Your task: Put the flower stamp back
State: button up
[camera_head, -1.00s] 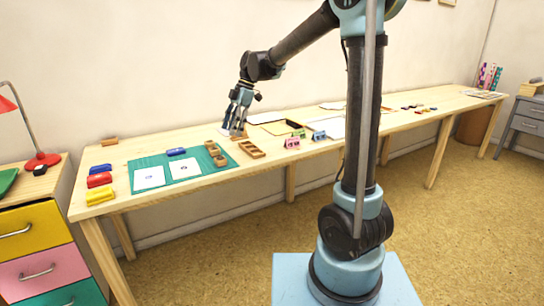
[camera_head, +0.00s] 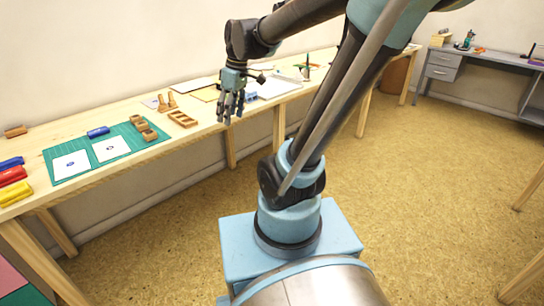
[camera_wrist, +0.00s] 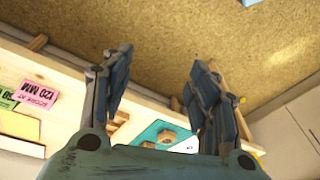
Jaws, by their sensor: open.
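My gripper (camera_head: 231,115) hangs fingers down in the head view, in front of the bench and right of the wooden stamp rack (camera_head: 182,119). Its fingers are spread and empty in the wrist view (camera_wrist: 155,85). Two wooden stamps (camera_head: 166,103) stand upright on a pale card behind the rack, apart from my gripper. More small wooden blocks (camera_head: 149,134) sit on the right edge of the green mat (camera_head: 84,180); the mat also shows between the fingers in the wrist view (camera_wrist: 150,132). I cannot tell which stamp bears the flower.
Two marked white papers (camera_head: 72,166) and a blue inkpad (camera_head: 98,132) lie on the mat. Red (camera_head: 12,176) and yellow (camera_head: 14,194) pads are at far left. Pink (camera_wrist: 36,94) and green signs show in the wrist view. The floor before the bench is open.

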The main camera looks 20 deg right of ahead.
jog(key=s+d+f+m+t+h, duration=0.1)
jog(key=s+d+f+m+h, duration=0.1)
jog(key=s+d+f+m, duration=0.8)
jog(key=shift+s+d+f, duration=0.6)
jog(key=shift+s+d, duration=0.05)
jog(key=shift+s, duration=0.6)
jog(key=shift+w+f, duration=0.2)
jog(key=shift+w, duration=0.35)
jog(key=shift+s, duration=0.1)
jog(key=c, duration=0.5)
jog(key=shift+a, duration=0.15)
